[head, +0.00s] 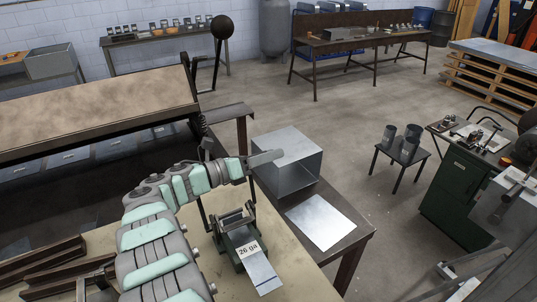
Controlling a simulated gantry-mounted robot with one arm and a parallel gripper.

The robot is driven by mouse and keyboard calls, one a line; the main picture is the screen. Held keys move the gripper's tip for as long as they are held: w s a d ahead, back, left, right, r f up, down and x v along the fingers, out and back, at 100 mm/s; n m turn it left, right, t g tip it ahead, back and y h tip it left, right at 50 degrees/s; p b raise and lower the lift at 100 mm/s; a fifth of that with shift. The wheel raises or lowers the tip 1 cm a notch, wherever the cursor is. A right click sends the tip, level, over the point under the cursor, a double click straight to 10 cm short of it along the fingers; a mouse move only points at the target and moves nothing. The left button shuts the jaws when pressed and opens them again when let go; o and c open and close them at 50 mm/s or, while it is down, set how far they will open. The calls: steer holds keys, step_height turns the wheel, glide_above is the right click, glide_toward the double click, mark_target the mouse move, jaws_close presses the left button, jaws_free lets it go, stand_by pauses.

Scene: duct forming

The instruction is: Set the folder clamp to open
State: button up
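The long machine with a brown flat top (95,105) at the left looks like the folder. A lever with a black ball knob (222,27) stands up at its right end. I cannot tell for certain which part is the clamp, or whether it is open. My gripper (268,157) is at the end of my grey and mint arm, right of the folder's end and below the knob, apart from the lever. It appears in front of a sheet-metal box. Its fingers are too small to tell whether they are open or shut.
The open metal box (288,160) and a flat metal sheet (321,222) rest on a table. A small green device (236,240) with a "26 ga" label stands near my arm. A stool with metal cylinders (401,150) is to the right.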

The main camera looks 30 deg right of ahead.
steer(key=shift+r, duration=0.2)
step_height(320, 180, up, 10)
steer(key=shift+f, duration=0.1)
steer(key=shift+r+p, duration=4.55)
steer(key=shift+r, duration=0.4)
